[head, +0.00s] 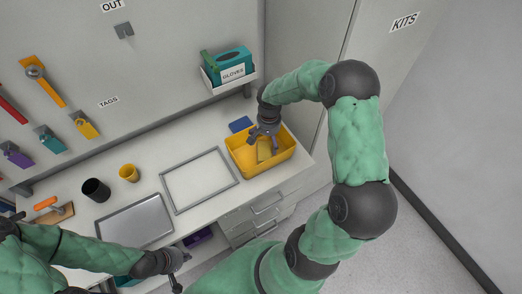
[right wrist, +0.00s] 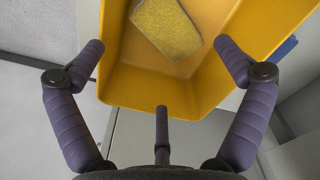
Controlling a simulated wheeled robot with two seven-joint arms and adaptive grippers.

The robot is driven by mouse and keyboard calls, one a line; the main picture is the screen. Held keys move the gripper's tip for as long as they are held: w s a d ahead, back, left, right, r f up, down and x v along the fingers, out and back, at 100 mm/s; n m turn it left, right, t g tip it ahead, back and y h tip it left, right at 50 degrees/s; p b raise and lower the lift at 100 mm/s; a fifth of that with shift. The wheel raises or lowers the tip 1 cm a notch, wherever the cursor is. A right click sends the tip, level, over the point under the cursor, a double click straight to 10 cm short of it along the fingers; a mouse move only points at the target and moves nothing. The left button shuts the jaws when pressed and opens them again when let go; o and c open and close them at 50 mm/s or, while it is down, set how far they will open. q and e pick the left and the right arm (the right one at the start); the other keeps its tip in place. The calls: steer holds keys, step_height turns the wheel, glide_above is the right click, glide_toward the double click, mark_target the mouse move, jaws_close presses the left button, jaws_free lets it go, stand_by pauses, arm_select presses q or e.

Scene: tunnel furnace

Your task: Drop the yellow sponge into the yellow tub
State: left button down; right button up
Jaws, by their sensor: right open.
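The yellow tub (head: 258,170) stands at the right end of the white counter. The yellow sponge (head: 264,150) lies inside it; in the right wrist view the sponge (right wrist: 168,27) rests, slightly turned, inside the tub (right wrist: 150,92). My right gripper (head: 268,140) is above the tub.
A black cup (head: 96,190) and a yellow cup (head: 129,173) stand behind the tray. A blue item (head: 241,124) lies behind the tub. A glove box (head: 230,70) hangs on the back panel.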

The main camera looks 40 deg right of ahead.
step_height(320, 180, up, 11)
steer(key=shift+r, duration=0.2)
stand_by(0.6)
